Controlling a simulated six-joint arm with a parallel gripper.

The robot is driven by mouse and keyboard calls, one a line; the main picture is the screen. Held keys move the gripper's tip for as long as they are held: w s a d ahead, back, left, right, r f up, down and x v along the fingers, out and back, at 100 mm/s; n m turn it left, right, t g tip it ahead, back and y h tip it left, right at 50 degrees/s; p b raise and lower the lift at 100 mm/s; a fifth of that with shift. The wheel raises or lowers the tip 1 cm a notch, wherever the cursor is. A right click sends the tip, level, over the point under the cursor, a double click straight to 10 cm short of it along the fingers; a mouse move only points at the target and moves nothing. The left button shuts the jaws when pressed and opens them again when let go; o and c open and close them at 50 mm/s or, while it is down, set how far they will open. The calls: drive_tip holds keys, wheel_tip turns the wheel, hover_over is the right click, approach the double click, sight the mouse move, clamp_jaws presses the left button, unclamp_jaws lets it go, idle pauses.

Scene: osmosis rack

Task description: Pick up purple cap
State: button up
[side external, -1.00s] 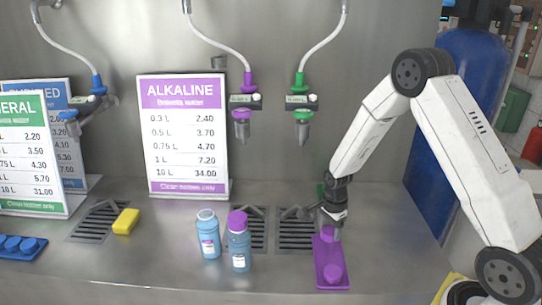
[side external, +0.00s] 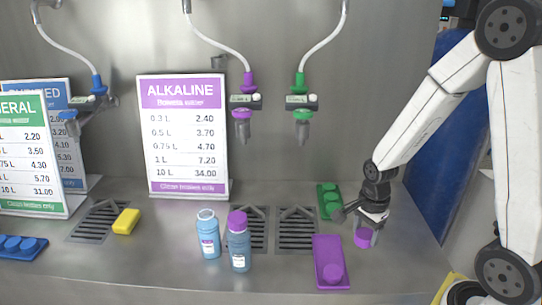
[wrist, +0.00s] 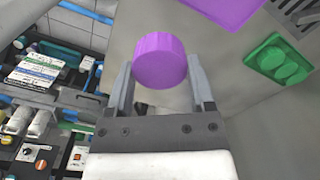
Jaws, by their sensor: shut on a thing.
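A purple cap (side external: 363,238) is held between the fingers of my gripper (side external: 368,228), to the right of the purple tray. In the wrist view the purple cap (wrist: 159,60) sits between the two fingertips of my gripper (wrist: 160,75), which is shut on it. The purple tray also shows in part at the top of the wrist view (wrist: 228,8).
A green tray (side external: 328,200) with green caps lies behind. An open blue bottle (side external: 208,236) and a purple-capped bottle (side external: 239,245) stand left of the purple tray. A yellow sponge (side external: 126,221), drain grates (side external: 297,232) and the Alkaline sign (side external: 185,135) are further left or behind.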

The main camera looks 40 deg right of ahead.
drive_tip(key=shift+s+a+r, duration=0.1)
drive_tip(key=shift+s+r, duration=0.1)
drive_tip(key=shift+s, duration=0.2)
drive_tip(key=shift+s+a+r, duration=0.1)
drive_tip(key=shift+s+r, duration=0.05)
drive_tip(key=shift+s, duration=0.25)
drive_tip(key=shift+w, duration=0.1)
drive_tip(key=w+a+r+n, duration=0.1)
drive_tip(key=w+a+r, duration=0.15)
drive_tip(key=w, duration=0.85)
drive_tip(key=w+a+r+n, duration=0.2)
drive_tip(key=w+a, duration=0.2)
drive_tip(key=w, duration=0.7)
drive_tip(key=shift+w+a+r+n, duration=0.5)
drive_tip(key=shift+w+a+r, duration=0.25)
drive_tip(key=shift+w+a, duration=1.7)
drive_tip(key=shift+w+a+r+n, duration=0.65)
drive_tip(key=shift+w+a, duration=1.15)
drive_tip(key=shift+a, duration=1.35)
drive_tip(key=shift+w+a+r+n, duration=0.35)
drive_tip(key=shift+w+a+r, duration=0.55)
drive_tip(key=shift+w+a, duration=1.55)
drive_tip(key=shift+s+a+f, duration=0.2)
drive_tip(key=shift+s+a, duration=0.15)
